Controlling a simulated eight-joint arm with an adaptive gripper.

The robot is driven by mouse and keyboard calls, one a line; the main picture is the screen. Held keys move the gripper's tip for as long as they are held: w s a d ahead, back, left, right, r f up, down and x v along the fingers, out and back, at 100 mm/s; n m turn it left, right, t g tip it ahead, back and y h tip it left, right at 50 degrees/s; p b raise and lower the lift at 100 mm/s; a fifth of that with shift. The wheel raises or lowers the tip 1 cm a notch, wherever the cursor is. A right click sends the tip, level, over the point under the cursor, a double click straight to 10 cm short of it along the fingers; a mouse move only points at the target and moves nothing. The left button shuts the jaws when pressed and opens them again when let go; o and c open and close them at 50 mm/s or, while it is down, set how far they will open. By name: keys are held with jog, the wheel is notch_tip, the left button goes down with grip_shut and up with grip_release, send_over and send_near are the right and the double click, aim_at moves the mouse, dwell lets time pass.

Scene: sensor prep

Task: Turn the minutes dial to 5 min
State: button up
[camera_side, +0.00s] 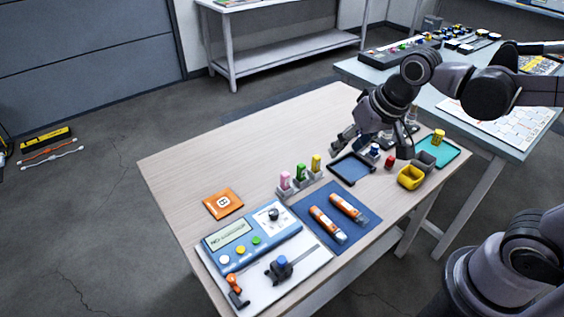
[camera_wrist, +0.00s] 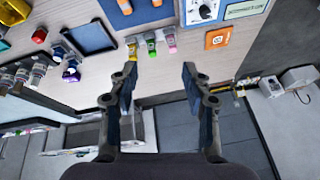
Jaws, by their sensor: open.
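The blue device (camera_side: 252,238) lies on a white board at the near left of the wooden table. It has a display and white, yellow and green buttons. A black round dial (camera_side: 273,214) sits on its white scale at the right; the markings are too small to read. In the wrist view the blue device (camera_wrist: 225,17) is cut off at the top right. My gripper (camera_side: 350,142) is up and to the right of the device, above the table and away from the dial. In the wrist view my gripper (camera_wrist: 160,58) is open, with nothing between its fingers.
A holder has pink, green and yellow pieces (camera_side: 300,173). Orange tubes (camera_side: 338,215) lie on a blue mat. A dark blue tray (camera_side: 352,168), yellow bin (camera_side: 411,177) and orange card (camera_side: 223,203) are nearby.

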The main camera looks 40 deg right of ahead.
jog(key=w+a+f+m+g, duration=0.3)
jog(key=w+a+f+m, duration=0.1)
jog(key=w+a, duration=0.3)
jog(key=m+g, duration=0.2)
send_over(274, 212)
notch_tip(274, 212, down, 6)
jog(key=shift+h, duration=0.3)
notch_tip(274, 212, down, 10)
jog(key=shift+f, duration=0.25)
grip_shut()
